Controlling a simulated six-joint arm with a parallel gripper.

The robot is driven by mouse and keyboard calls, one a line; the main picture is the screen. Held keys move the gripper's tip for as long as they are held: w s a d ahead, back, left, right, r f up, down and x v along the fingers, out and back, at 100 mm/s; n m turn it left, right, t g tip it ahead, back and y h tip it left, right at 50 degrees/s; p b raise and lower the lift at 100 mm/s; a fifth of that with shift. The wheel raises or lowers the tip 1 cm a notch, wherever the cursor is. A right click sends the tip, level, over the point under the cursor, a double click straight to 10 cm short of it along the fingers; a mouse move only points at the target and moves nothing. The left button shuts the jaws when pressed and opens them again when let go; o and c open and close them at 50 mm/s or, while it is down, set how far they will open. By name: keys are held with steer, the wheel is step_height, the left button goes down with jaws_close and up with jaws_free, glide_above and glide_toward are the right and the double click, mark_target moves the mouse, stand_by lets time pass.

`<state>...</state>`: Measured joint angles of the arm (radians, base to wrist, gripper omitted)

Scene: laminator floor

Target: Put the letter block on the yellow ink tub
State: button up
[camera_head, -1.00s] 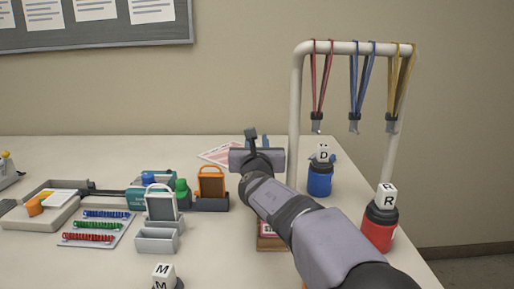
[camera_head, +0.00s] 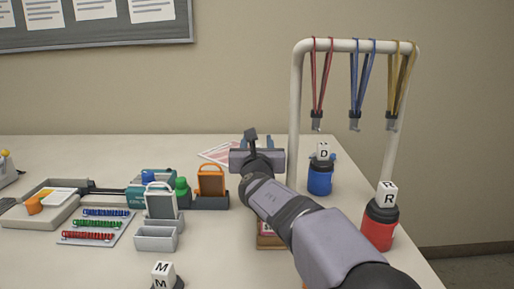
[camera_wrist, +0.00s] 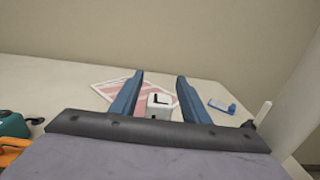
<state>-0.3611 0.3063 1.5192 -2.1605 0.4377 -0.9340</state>
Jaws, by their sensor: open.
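A white letter block marked L (camera_wrist: 159,104) shows in the wrist view, between the two blue fingers of my gripper (camera_wrist: 160,76). The fingers are open, with a gap on each side of the block. What the block stands on is hidden by my gripper body. In the head view my gripper (camera_head: 254,142) is over the back of the table, and the L block is hidden behind my arm. Other letter blocks show: D (camera_head: 323,151) on a blue tub (camera_head: 320,179), R (camera_head: 387,195) on a red tub (camera_head: 379,229), and M (camera_head: 163,274) at the front edge. I see no yellow tub.
A white rack (camera_head: 295,110) with hanging lanyards stands to the right of my gripper. A pink-and-white sheet (camera_wrist: 112,93) lies behind the block, and a small blue object (camera_wrist: 222,106) lies right. Holders with badge frames (camera_head: 211,200), a tray and coils fill the left.

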steer(key=shift+s+r, duration=0.1)
steer(key=shift+s, duration=0.25)
steer(key=s+b, duration=0.1)
steer(key=s, duration=1)
steer(key=shift+s, duration=0.2)
